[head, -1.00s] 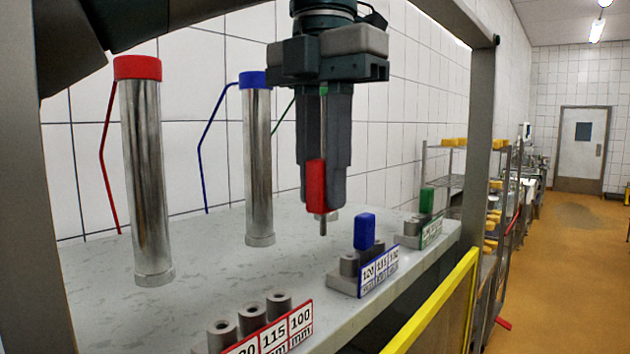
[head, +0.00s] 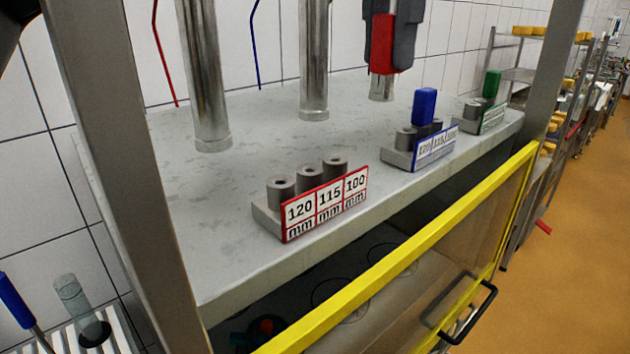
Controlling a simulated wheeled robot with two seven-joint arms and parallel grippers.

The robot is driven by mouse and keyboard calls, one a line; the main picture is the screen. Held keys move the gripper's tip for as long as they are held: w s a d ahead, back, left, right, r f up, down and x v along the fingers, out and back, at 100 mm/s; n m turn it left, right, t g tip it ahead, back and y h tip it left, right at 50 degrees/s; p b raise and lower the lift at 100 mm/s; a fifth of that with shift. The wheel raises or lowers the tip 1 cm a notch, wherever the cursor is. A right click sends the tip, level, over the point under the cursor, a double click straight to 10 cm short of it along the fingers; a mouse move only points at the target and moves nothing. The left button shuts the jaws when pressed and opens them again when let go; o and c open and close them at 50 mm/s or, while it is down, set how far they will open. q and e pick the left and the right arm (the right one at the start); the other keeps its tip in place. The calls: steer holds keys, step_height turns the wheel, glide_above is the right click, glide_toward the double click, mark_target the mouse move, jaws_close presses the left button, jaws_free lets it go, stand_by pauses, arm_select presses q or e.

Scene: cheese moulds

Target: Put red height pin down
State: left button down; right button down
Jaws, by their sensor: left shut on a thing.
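My left gripper (head: 394,52) comes down from the top edge, cut off above. It is shut on the red height pin (head: 382,45), which hangs above the back of the grey shelf. The pin's lower end is hard to make out against the metal cylinder behind it. The red-framed holder (head: 268,216) stands at the shelf's front, with three grey sockets marked 120, 115 and 100 mm. All three sockets are empty. The gripper is behind and to the right of this holder, well apart from it. My right gripper is not in view.
A blue pin (head: 424,106) stands in the blue-framed holder and a green pin (head: 491,85) in the green-framed one. Steel cylinders (head: 203,75) stand behind. A grey post (head: 140,190) rises at left. A yellow rail (head: 420,245) runs along the front.

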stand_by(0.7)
arm_select(q)
steer(key=shift+s+d+r+m+p, duration=0.15)
steer(key=shift+d+m+p, duration=0.1)
steer(key=shift+m+p, duration=0.55)
steer(key=s+d+m+p, duration=0.1)
steer(key=m+p, duration=0.2)
steer(key=m, duration=0.1)
steer(key=s+d+m+p, duration=0.1)
steer(key=m+p, duration=0.2)
steer(key=m, duration=0.1)
steer(key=s+d+m+p, duration=0.2)
steer(key=m+p, duration=0.1)
steer(key=m, duration=0.1)
steer(key=shift+r+p, duration=0.25)
steer(key=shift+p, duration=0.1)
steer(key=shift+a+f, duration=0.1)
steer(key=shift+a, duration=0.05)
steer(key=w+a+f+b, duration=0.6)
steer(key=w+a, duration=0.1)
steer(key=a, duration=0.2)
steer(key=shift+w+f+b, duration=0.15)
steer(key=shift+f+b, duration=0.25)
